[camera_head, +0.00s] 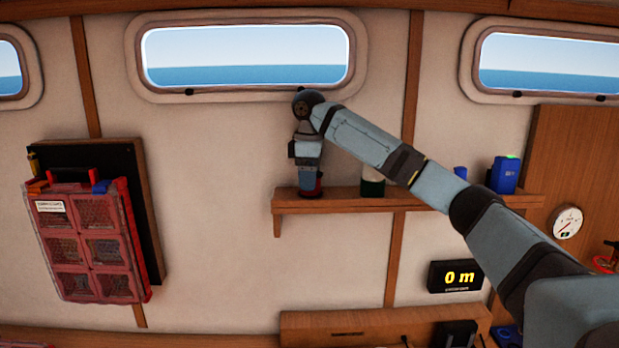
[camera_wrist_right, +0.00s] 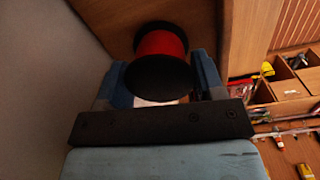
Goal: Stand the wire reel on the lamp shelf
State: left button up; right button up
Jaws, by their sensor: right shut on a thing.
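The wire reel (camera_head: 319,187) has a red winding between black flanges. It is upright at the left end of the wooden lamp shelf (camera_head: 345,201), under the window. My right gripper (camera_head: 309,176) reaches down from above and is shut on the reel. In the right wrist view, the reel (camera_wrist_right: 160,43) sits between the two fingers of the right gripper (camera_wrist_right: 160,78), its near black flange facing the camera. Whether its lower flange touches the shelf or is just above it I cannot tell. My left gripper is not in view.
On the shelf, a dark green and white item (camera_head: 372,186) stands right of the reel, partly behind my arm. A red organizer case (camera_head: 92,243) hangs at left.

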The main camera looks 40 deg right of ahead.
jog(key=shift+f, duration=0.1)
dwell(0.3)
jog(key=o, duration=1)
jog(key=shift+f, duration=0.1)
jog(key=shift+o, duration=0.2)
jog(key=shift+r, duration=0.4)
notch_tip(320, 180, up, 12)
jog(key=shift+f, duration=0.2)
